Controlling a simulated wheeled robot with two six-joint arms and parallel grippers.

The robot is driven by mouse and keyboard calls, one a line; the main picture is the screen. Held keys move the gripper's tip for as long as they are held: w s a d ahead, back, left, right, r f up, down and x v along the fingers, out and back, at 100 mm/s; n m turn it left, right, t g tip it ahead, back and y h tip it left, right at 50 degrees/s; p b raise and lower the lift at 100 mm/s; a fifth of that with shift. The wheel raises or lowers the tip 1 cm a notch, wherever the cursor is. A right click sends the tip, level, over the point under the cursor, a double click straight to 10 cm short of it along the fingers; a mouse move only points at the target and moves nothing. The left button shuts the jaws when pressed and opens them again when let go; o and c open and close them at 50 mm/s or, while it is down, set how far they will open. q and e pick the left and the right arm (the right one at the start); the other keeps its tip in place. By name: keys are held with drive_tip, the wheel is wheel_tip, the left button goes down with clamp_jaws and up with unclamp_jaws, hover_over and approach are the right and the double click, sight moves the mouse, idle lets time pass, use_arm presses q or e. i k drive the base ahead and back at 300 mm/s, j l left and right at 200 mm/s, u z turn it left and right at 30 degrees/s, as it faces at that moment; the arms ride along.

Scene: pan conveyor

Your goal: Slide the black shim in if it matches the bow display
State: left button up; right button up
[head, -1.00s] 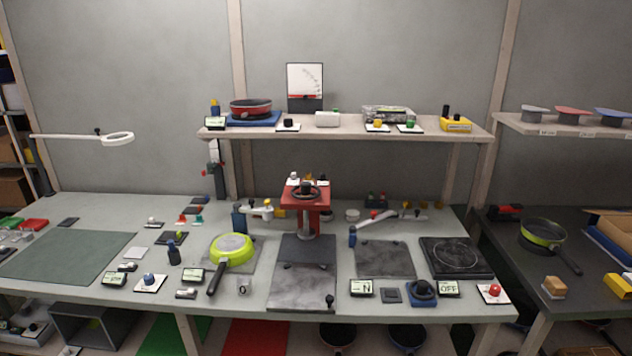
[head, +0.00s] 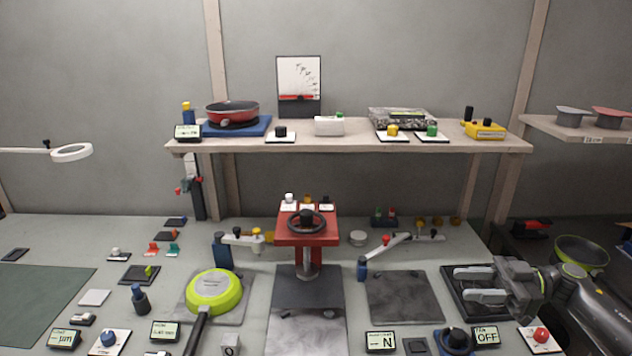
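My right gripper (head: 458,283) is over the black hotplate (head: 453,312) at the right of the bench. Its two grey fingers point left and stand apart with nothing between them. My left gripper is not in view. Several small dark flat pieces lie at the back left of the bench, one at the rear (head: 175,222) and one in front of it (head: 166,236); I cannot tell which is the black shim. Small displays include a left one (head: 65,338), one by the pan (head: 165,331) and one on the shelf (head: 188,132). Their readings are too small to read surely, and I cannot tell which shows bow.
A lime-green pan (head: 215,292) lies bottom up on a plate, its handle toward me. A red press (head: 307,240) with a handwheel stands mid-bench. A shelf (head: 350,143) spans the back. The grey plate (head: 404,298) right of the press is clear.

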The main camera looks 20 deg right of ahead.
sight(325, 204)
drive_tip(key=i, duration=1.15)
